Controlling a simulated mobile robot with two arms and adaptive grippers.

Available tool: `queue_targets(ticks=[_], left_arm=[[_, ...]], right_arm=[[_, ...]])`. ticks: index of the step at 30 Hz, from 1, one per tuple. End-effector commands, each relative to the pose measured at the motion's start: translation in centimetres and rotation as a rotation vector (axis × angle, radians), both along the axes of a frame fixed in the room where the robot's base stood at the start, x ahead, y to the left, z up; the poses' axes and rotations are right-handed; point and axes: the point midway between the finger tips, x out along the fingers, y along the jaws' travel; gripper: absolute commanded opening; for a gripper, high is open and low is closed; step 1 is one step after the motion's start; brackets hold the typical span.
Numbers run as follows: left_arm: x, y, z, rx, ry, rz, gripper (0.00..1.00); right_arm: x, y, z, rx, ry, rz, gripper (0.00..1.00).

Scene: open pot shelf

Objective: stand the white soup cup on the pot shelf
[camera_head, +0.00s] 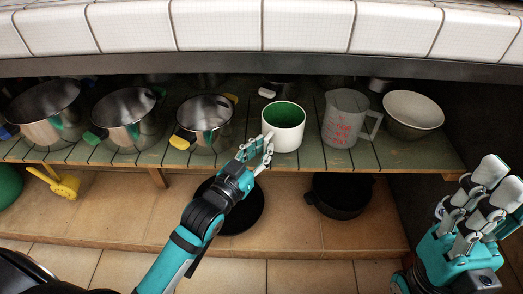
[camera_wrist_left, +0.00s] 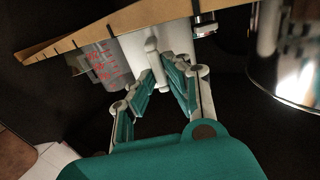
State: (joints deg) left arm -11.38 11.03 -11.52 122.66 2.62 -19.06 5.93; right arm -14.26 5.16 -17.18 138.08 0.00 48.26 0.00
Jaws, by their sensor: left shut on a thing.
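The white soup cup (camera_head: 286,136), green inside, is upright at the front of the pot shelf (camera_head: 375,155), between a steel pot and a measuring jug. It stands on or just above the slats; I cannot tell whether its base touches. My left gripper (camera_head: 264,148) is shut on the cup's left side. In the left wrist view the fingers (camera_wrist_left: 158,78) reach the pale cup wall (camera_wrist_left: 135,48), partly hidden behind them. My right gripper (camera_head: 478,200) is at the far right, away from the shelf; its finger gap is unclear.
Steel pots (camera_head: 205,125) fill the shelf's left. A clear measuring jug (camera_head: 346,118) with red marks stands close right of the cup, then a white bowl (camera_head: 412,112). Dark pans (camera_head: 340,196) sit below. A tiled counter (camera_head: 300,25) overhangs the shelf.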

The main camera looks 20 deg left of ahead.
Motion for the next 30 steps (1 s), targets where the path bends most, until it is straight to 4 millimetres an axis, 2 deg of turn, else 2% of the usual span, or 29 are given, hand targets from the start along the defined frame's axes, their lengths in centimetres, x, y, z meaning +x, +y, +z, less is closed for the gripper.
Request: queue_targets(ticks=[3,4,9,20,24,27,30], left_arm=[[0.0,0.0,0.0,-0.001,-0.004,0.0,0.0],[0.0,0.0,-0.2,0.0,0.001,0.0,0.14],[0.0,0.0,-0.2,0.0,0.0,0.0,0.36],[-0.3,0.1,0.1,0.0,0.002,0.0,0.36],[-2.3,0.6,0.1,0.0,0.005,0.001,0.36],[-4.4,1.1,0.1,0.002,0.007,0.0,0.36],[-6.5,1.7,0.2,0.002,0.007,0.0,0.36]], right_arm=[[0.0,0.0,0.0,0.0,0.0,0.0,0.26],[0.0,0.0,0.0,0.0,0.0,0.0,0.26],[0.0,0.0,0.0,-0.001,0.001,0.0,0.26],[0.0,0.0,0.2,0.0,-0.001,0.001,0.26],[-0.3,-0.1,0.8,0.004,-0.005,0.001,0.26],[-0.4,-0.1,-0.4,0.003,0.049,0.002,0.26],[-0.6,-0.2,-0.5,0.004,0.064,0.003,0.26]])
